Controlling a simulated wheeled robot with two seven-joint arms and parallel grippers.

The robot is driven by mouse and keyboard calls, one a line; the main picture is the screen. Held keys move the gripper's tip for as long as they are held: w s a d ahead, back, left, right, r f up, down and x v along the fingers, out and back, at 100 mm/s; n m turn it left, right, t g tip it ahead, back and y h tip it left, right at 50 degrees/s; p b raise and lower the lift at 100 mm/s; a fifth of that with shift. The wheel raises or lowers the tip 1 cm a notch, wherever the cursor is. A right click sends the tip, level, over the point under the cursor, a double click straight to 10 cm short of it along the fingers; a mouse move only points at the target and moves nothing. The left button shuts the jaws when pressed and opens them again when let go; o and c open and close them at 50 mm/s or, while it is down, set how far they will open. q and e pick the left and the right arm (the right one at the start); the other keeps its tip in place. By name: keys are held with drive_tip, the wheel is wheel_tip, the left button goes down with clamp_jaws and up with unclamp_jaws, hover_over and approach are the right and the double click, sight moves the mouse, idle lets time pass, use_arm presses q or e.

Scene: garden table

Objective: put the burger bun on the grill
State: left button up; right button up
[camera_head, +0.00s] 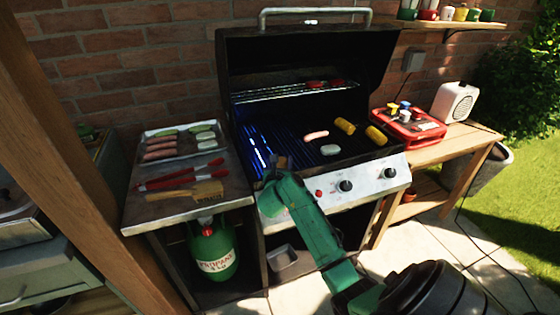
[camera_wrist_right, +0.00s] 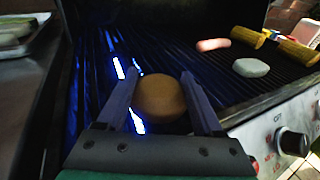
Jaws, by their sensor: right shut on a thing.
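The burger bun (camera_wrist_right: 160,98) is round and tan and sits between the two fingers of my right gripper (camera_wrist_right: 162,88) in the right wrist view. The right gripper is shut on it. In the head view my right gripper (camera_head: 276,163) is over the front left part of the grill (camera_head: 286,128), and the bun is mostly hidden there. The grill lid is open and blue light shows on the left bars. Whether the bun touches the bars I cannot tell. My left gripper is not in view.
A sausage (camera_head: 317,135), a pale patty (camera_head: 329,150) and corn cobs (camera_head: 345,126) lie on the grill's right half. A tray (camera_head: 150,136), red tongs (camera_head: 165,181) and a brush (camera_head: 200,191) are on the left side shelf. The left bars look free.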

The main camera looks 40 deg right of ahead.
drive_tip(key=o, duration=1.3)
drive_tip(key=shift+a+r, duration=0.1)
drive_tip(key=b+v, duration=0.1)
drive_tip(key=v, duration=1)
drive_tip(key=shift+s+a+r, duration=0.15)
drive_tip(key=shift+s+a, duration=0.05)
drive_tip(key=shift+s, duration=0.15)
